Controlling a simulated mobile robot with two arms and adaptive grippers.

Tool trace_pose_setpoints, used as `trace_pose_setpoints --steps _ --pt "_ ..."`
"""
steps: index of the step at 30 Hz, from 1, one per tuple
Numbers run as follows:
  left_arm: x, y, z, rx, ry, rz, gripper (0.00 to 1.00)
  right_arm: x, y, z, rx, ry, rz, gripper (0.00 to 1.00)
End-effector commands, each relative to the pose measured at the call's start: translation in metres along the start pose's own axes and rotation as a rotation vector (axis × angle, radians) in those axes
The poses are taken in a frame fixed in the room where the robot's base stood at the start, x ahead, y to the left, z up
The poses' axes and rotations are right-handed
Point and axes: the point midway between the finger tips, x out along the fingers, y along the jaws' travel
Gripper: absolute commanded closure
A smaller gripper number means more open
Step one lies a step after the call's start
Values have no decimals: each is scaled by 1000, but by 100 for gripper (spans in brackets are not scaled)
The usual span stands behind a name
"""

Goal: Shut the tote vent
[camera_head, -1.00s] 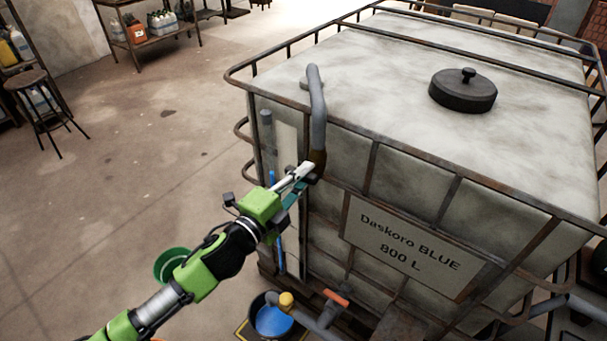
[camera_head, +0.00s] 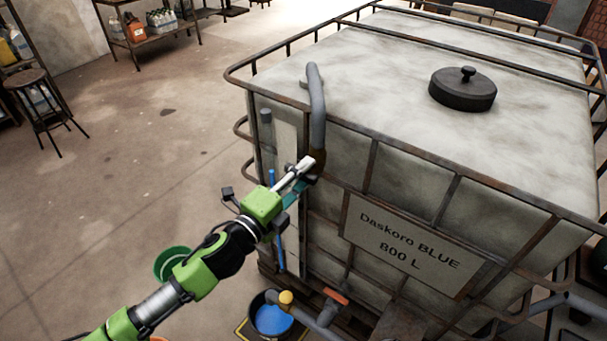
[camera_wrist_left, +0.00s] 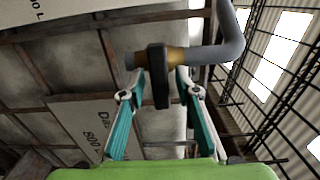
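The vent is a bent grey pipe (camera_head: 317,100) that runs from the tote's top down its near corner to a brass-coloured valve (camera_head: 319,161). The left wrist view shows the grey pipe (camera_wrist_left: 228,38), the brass valve body (camera_wrist_left: 177,57) and its dark handle (camera_wrist_left: 158,78). My left gripper (camera_head: 306,172) is at this valve. In the wrist view its teal fingers (camera_wrist_left: 160,86) stand on both sides of the handle, with narrow gaps visible, so it looks open around it. Contact is hard to tell. My right gripper is not in view.
The pale caged tote (camera_head: 400,60) has a black lid (camera_head: 463,91) and a "Daskoro BLUE 800 L" sign (camera_head: 410,246). Below are an orange-handled outlet (camera_head: 335,296) and a bucket of blue liquid (camera_head: 272,321). A green bucket (camera_head: 172,264) stands left. The floor at left is largely clear.

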Motion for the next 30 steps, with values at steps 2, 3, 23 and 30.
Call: trace_pose_setpoints --steps 2,3,23,30 --pt "0 0 0 -1 0 0 69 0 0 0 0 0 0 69" --pt "0 0 0 -2 0 0 69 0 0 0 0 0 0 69" --pt "-75 2 0 -5 -1 4 69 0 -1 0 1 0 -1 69" --pt "-109 1 0 -5 0 2 69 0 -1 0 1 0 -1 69"
